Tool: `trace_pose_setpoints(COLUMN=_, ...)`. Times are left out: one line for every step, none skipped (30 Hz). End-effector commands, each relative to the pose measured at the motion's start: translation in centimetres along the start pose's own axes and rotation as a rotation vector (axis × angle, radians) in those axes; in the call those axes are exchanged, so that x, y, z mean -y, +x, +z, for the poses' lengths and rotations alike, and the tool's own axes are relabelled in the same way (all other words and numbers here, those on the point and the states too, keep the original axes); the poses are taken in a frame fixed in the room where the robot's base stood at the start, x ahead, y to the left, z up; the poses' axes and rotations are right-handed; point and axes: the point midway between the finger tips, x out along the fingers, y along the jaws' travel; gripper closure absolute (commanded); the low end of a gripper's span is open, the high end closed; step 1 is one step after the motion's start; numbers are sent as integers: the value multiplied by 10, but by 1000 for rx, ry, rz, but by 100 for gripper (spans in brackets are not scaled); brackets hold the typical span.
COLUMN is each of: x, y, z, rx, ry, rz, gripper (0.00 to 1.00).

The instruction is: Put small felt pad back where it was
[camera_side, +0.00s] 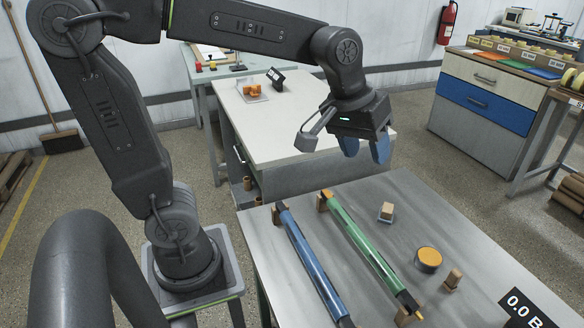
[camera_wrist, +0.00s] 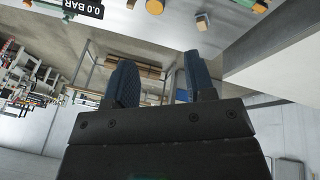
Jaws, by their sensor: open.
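My gripper (camera_side: 365,150) is open and empty, raised above the far edge of the grey metal table (camera_side: 330,185). Its two blue fingers also show in the wrist view (camera_wrist: 157,75), with nothing between them. A small tan block with a pale part (camera_side: 386,211) stands on the table, below and nearer than my gripper. A small brown block (camera_side: 453,278) stands farther right, beside a round tin with an orange top (camera_side: 428,259). I cannot tell which small piece is the felt pad. One block also shows at the top of the wrist view (camera_wrist: 202,22).
A blue bar (camera_side: 310,262) and a green bar (camera_side: 365,245) lie across the table on small supports. A black 0.0 BAR display (camera_side: 527,308) is at the right edge. A pale workbench (camera_side: 300,125) stands behind. The table between the green bar and the tin is clear.

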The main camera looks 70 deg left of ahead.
Motion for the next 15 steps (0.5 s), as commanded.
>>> trace_pose_setpoints(x=13, y=-10, z=17, rx=-30, ry=66, rz=-1, gripper=50)
trace_pose_setpoints(x=20, y=-14, z=26, rx=-45, ry=108, rz=-3, gripper=50)
trace_pose_setpoints(x=28, y=-18, z=38, rx=-63, ry=163, rz=-7, gripper=50)
trace_pose_setpoints(x=35, y=-20, z=47, rx=-75, ry=202, rz=-12, gripper=50)
trace_pose_setpoints(x=41, y=-21, z=55, rx=-87, ry=239, rz=-16, gripper=50)
trace_pose_setpoints(x=48, y=-22, z=65, rx=-102, ry=286, rz=-21, gripper=50)
trace_pose_setpoints(x=53, y=-22, z=72, rx=-112, ry=317, rz=-25, gripper=50)
trace_pose_setpoints(x=57, y=-22, z=78, rx=-121, ry=345, rz=-30, gripper=50)
trace_pose_setpoints(x=62, y=-22, z=85, rx=-131, ry=379, rz=-35, gripper=50)
trace_pose_setpoints(x=65, y=-21, z=89, rx=-137, ry=399, rz=-39, gripper=50)
trace_pose_setpoints(x=68, y=-21, z=93, rx=-142, ry=418, rz=-42, gripper=50)
trace_pose_setpoints(x=71, y=-20, z=97, rx=-147, ry=436, rz=-45, gripper=50)
trace_pose_setpoints(x=72, y=-19, z=99, rx=-150, ry=447, rz=-47, gripper=50)
trace_pose_setpoints(x=73, y=-19, z=100, rx=-152, ry=455, rz=-49, gripper=50)
trace_pose_setpoints(x=74, y=-19, z=102, rx=-153, ry=462, rz=-50, gripper=50)
